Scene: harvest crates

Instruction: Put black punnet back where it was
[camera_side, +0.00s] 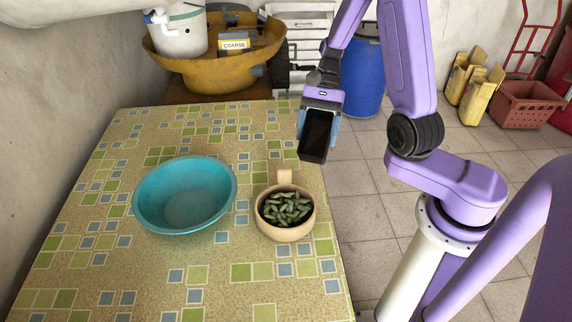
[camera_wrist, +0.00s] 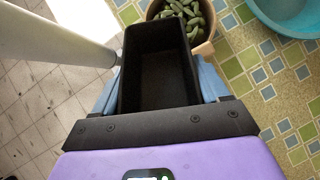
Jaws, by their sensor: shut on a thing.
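The black punnet (camera_side: 317,140) is a small, deep, rectangular box. My gripper (camera_side: 319,118) is shut on it and holds it up near the table's right edge in the side view. In the wrist view the punnet (camera_wrist: 159,80) looks empty, with blue fingers of my gripper (camera_wrist: 160,90) along its left and right sides. A tan handled bowl (camera_side: 286,232) of green pods stands on the table, nearer the side camera than the punnet; it also shows at the top of the wrist view (camera_wrist: 203,49).
A wide teal bowl (camera_side: 185,197) stands left of the tan bowl. The tiled table (camera_side: 110,262) is clear at the back and front. A yellow tub (camera_side: 170,62) with a white bucket stands behind the table. A blue barrel (camera_side: 362,80) stands on the floor behind my gripper.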

